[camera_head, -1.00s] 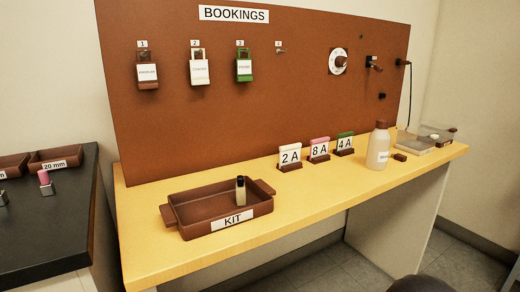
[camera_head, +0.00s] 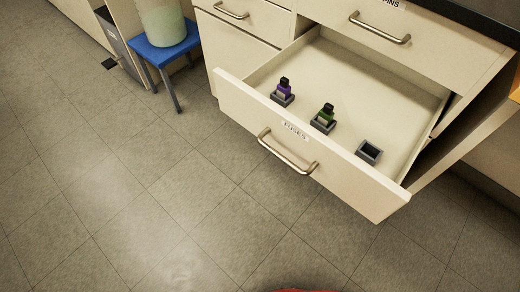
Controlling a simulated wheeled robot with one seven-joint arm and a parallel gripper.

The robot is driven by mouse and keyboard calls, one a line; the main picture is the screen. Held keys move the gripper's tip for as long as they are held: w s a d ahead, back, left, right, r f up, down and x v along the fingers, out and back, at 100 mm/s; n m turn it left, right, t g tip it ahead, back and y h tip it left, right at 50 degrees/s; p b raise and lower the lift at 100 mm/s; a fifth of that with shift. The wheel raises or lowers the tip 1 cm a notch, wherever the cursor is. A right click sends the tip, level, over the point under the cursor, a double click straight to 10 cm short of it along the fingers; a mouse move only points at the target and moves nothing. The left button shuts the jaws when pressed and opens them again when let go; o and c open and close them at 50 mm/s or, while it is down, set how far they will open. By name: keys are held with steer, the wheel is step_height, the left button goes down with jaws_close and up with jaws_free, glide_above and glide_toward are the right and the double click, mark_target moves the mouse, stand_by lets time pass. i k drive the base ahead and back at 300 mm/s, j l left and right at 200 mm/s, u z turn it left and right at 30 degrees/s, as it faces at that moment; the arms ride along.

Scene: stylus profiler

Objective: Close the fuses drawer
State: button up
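The fuses drawer (camera_head: 340,172) is pulled out from the cream cabinet at the right of the head view. Its front carries a label reading FUSES and a metal bar handle (camera_head: 287,152). Inside stand a purple fuse-like piece (camera_head: 283,90) and a green one (camera_head: 325,116), each in a small grey holder. A third grey holder (camera_head: 369,151) is empty. My gripper is not in view.
A closed drawer (camera_head: 398,28) with a handle sits above the open one, and other closed drawers (camera_head: 240,50) are to its left. A blue stool (camera_head: 168,55) bearing a pale container stands further left. The tiled floor (camera_head: 140,190) in front is clear.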

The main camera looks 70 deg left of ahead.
mark_target(385, 110)
steer(key=j+u, duration=0.1)
steer(key=u, duration=1.75)
steer(key=i+u, duration=0.15)
steer(key=u, duration=0.5)
steer(key=i+j+u, duration=0.15)
steer(key=j+u, duration=0.15)
